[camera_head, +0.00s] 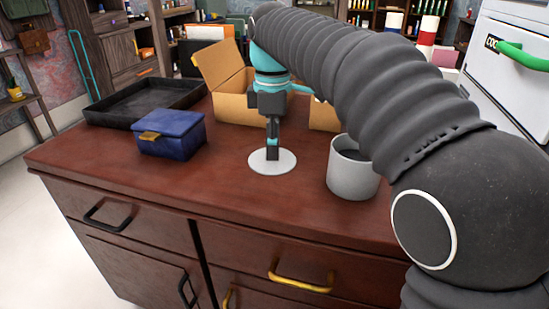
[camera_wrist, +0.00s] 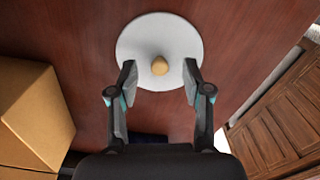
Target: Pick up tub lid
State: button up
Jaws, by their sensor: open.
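The tub lid (camera_head: 286,163) is a white round disc lying flat on the dark red-brown desk top (camera_head: 225,190). In the wrist view the lid (camera_wrist: 150,30) shows a small tan knob (camera_wrist: 160,66) near its middle. My gripper (camera_head: 272,152) is right above the lid in the head view and hides part of it. In the wrist view my gripper (camera_wrist: 160,70) is open, with one finger on each side of the knob and a gap on both sides. I cannot tell whether the fingertips touch the lid.
A grey tub (camera_head: 350,182) stands close to the right of the lid. A blue box (camera_head: 172,142) with a gold clasp sits to the left, with a black tray (camera_head: 120,118) behind it. An open cardboard box (camera_head: 235,108) is behind my gripper. The front desk edge is near.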

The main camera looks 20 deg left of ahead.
jog(key=shift+a+f+b, duration=0.1)
jog(key=shift+f+b, duration=0.3)
jog(key=shift+f, duration=0.55)
grip_shut()
jog(key=shift+r, duration=0.2)
